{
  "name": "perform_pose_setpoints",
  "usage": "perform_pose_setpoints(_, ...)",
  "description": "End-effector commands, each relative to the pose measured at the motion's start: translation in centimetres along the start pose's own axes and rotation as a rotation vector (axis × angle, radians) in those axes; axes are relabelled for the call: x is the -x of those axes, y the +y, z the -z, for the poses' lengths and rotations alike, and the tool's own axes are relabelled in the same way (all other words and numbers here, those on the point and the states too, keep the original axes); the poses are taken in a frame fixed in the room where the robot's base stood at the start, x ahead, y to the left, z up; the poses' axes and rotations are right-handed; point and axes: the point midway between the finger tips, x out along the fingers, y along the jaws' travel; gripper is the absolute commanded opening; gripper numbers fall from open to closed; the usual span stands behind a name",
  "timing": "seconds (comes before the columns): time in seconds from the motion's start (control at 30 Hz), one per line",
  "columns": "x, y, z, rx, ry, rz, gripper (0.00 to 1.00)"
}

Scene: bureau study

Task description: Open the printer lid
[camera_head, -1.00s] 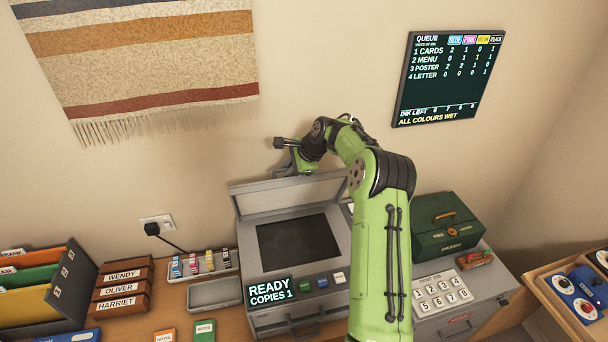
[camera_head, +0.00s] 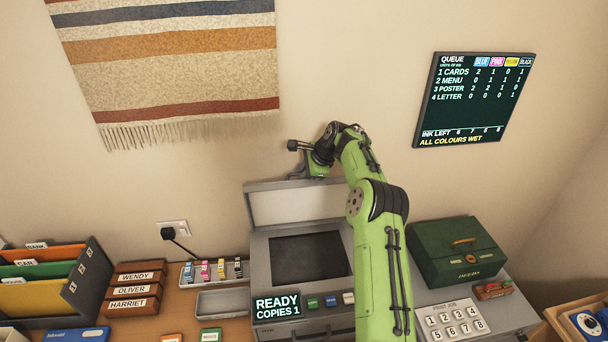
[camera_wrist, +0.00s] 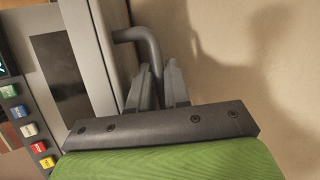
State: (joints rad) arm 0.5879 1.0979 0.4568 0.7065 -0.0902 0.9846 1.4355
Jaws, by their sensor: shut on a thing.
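The grey printer (camera_head: 262,262) stands on the desk with its lid (camera_head: 300,206) raised, the pale inner side facing me and the dark glass (camera_head: 305,258) uncovered. My gripper (camera_head: 300,164) is at the lid's top edge, partly hidden by its own wrist. In the wrist view my gripper (camera_wrist: 161,78) is shut on the grey bent lid handle (camera_wrist: 143,42), which runs down between the two fingers. The lid (camera_wrist: 102,45) shows there at a steep angle beside the glass (camera_wrist: 62,75).
A green deeds box (camera_head: 455,262) stands right of the printer, behind a numbered keypad (camera_head: 452,318). Ink cartridges in a tray (camera_head: 190,280), an empty tray (camera_head: 222,302) and name boxes (camera_head: 135,290) are at left. The wall is close behind the lid.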

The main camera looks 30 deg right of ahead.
Motion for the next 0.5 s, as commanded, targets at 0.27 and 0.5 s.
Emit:
perform_pose_setpoints(0.27, -0.1, 0.1, 0.1, -0.001, 0.001, -0.001, 0.23)
perform_pose_setpoints(0.5, 1.9, -0.1, 0.2, -0.002, 0.002, 0.005, 0.23)
